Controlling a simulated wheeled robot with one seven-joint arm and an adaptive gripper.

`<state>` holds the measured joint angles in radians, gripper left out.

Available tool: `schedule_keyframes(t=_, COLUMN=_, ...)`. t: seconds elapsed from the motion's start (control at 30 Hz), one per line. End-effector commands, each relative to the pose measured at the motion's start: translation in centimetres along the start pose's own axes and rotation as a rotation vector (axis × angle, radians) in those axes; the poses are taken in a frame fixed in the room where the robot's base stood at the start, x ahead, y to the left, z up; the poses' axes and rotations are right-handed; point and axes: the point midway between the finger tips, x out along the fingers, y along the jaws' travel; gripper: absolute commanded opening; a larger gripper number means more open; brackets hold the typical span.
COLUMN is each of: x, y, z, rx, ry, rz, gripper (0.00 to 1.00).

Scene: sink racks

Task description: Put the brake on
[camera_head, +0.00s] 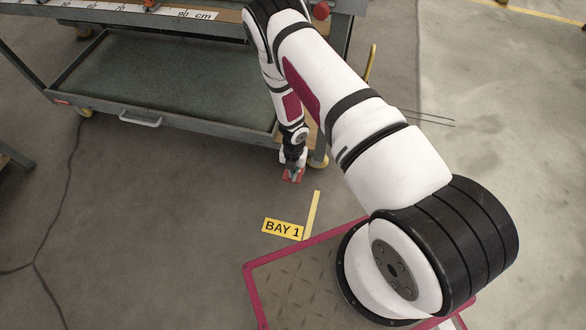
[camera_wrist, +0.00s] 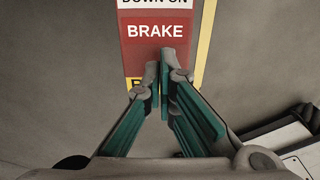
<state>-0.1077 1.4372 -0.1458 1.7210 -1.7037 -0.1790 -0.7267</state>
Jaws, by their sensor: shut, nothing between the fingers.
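The red brake pedal (camera_wrist: 140,52) carries the word BRAKE and a white label (camera_wrist: 155,3) ending in DOWN ON, cut off by the top of the wrist view. My gripper (camera_wrist: 164,75) is shut and empty, its fingertips over the lower part of the pedal in that view. Whether they touch it I cannot tell. In the head view, my gripper (camera_head: 293,167) points down at the cart's near right corner, with a little of the red pedal (camera_head: 293,178) showing beneath.
A yellow BAY 1 sign (camera_head: 282,229) and a yellow tape strip (camera_head: 312,214) lie on the floor in front of the cart. A dark cable (camera_head: 62,195) runs along the floor at left. The floor between cart and my base is otherwise clear.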

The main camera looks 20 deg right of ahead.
Motion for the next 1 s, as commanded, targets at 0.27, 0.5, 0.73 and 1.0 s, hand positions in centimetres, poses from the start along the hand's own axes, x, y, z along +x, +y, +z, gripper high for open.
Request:
schedule_keyframes(t=0.27, x=0.6, y=0.0, z=0.0, rx=0.0, ry=0.0, rz=0.001, gripper=0.0)
schedule_keyframes(t=0.5, x=0.8, y=0.0, z=0.0, rx=0.0, ry=0.0, rz=0.0, gripper=0.0)
schedule_keyframes(t=0.73, x=3.8, y=0.0, z=0.0, rx=0.001, ry=0.002, rz=-0.001, gripper=0.0)
schedule_keyframes(t=1.0, x=4.9, y=0.0, z=0.0, rx=0.001, ry=0.002, rz=0.001, gripper=0.0)
